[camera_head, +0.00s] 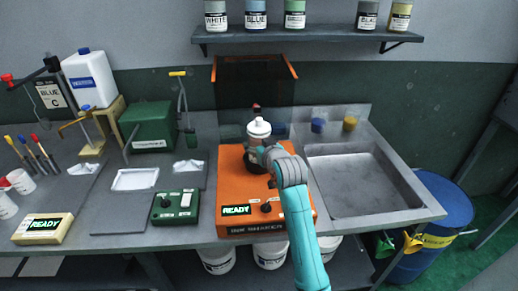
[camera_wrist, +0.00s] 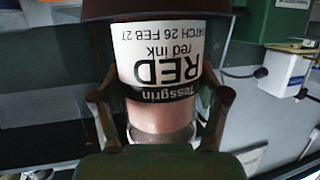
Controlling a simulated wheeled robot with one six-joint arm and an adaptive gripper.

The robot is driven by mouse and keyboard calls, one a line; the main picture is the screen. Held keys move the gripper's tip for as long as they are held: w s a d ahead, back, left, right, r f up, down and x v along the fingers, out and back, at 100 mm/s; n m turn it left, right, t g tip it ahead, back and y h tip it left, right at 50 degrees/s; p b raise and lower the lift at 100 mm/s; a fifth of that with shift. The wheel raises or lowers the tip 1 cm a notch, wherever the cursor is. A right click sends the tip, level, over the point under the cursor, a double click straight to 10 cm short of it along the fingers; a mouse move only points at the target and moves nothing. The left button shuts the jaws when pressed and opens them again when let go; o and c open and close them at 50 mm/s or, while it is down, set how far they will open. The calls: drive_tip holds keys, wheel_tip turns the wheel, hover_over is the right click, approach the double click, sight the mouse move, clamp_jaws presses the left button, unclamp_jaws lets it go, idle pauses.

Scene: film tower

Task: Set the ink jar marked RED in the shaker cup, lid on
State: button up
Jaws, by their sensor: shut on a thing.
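The ink jar marked RED (camera_wrist: 160,58) fills the middle of the wrist view, its label upside down there. Its white lid (camera_head: 259,128) is on and faces up in the head view. My gripper (camera_head: 264,152) is shut on the jar, with a finger on each side of it in the wrist view (camera_wrist: 160,118). The dark shaker cup (camera_head: 255,167) sits on the orange ink shaker (camera_head: 232,190). I cannot tell whether the jar touches the cup's bottom.
The shaker's dark hood (camera_head: 256,80) is raised behind the jar. A sink (camera_head: 365,185) is to the right. A green control box (camera_head: 175,206) and a white tray (camera_head: 135,180) are to the left. Several other ink jars stand on the shelf (camera_head: 310,36) above.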

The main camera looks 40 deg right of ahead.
drive_tip(key=shift+f, duration=0.75)
drive_tip(key=o, duration=1.5)
drive_tip(key=shift+f, duration=0.15)
drive_tip(key=shift+o, duration=0.2)
drive_tip(key=v, duration=1.2)
